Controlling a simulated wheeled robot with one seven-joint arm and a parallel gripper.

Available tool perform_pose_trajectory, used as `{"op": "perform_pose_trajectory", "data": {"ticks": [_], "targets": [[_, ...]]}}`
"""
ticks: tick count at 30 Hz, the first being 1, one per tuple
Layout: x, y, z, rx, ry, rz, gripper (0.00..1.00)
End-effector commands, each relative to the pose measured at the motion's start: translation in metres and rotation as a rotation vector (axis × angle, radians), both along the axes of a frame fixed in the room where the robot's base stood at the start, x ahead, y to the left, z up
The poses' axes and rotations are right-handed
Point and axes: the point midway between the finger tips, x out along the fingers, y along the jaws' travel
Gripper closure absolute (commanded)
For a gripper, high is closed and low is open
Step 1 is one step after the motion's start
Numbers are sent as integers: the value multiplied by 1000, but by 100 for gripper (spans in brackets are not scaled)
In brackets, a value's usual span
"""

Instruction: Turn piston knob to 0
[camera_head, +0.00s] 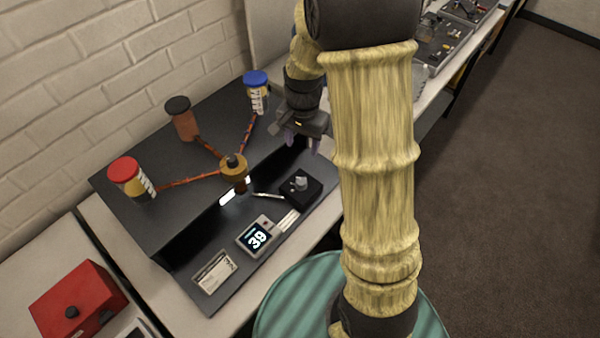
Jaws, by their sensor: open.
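A black box (312,191) with a light grey knob (300,183) on top sits on the dark lower ledge of the apparatus, right of centre. This looks like the piston knob; its pointer direction is too small to read. A small display (257,236) in front and to the left of it appears to read 39. My gripper (301,143) is open and empty. It hangs above and behind the knob in the picture, apart from it, with its fingers pointing down.
A dark raised bench (160,215) carries a red-capped jar (131,180), a black-capped brown jar (181,118) and a blue-capped jar (256,92), joined by orange tubes to a central brass fitting (233,167). A label card (213,272) and red box (77,298) lie front left.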

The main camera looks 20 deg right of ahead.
Motion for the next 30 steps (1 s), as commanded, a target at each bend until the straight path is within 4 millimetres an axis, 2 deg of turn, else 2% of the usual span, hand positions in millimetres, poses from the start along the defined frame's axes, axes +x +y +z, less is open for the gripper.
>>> {"op": "perform_pose_trajectory", "data": {"ticks": [4, 17, 23, 30], "targets": [[12, -1, -2, -1, 25, -86, 48], [12, 2, -8, -1, 26, -83, 48], [11, 3, -33, -2, 30, -80, 48], [11, 2, -74, -2, 29, -81, 48]]}}
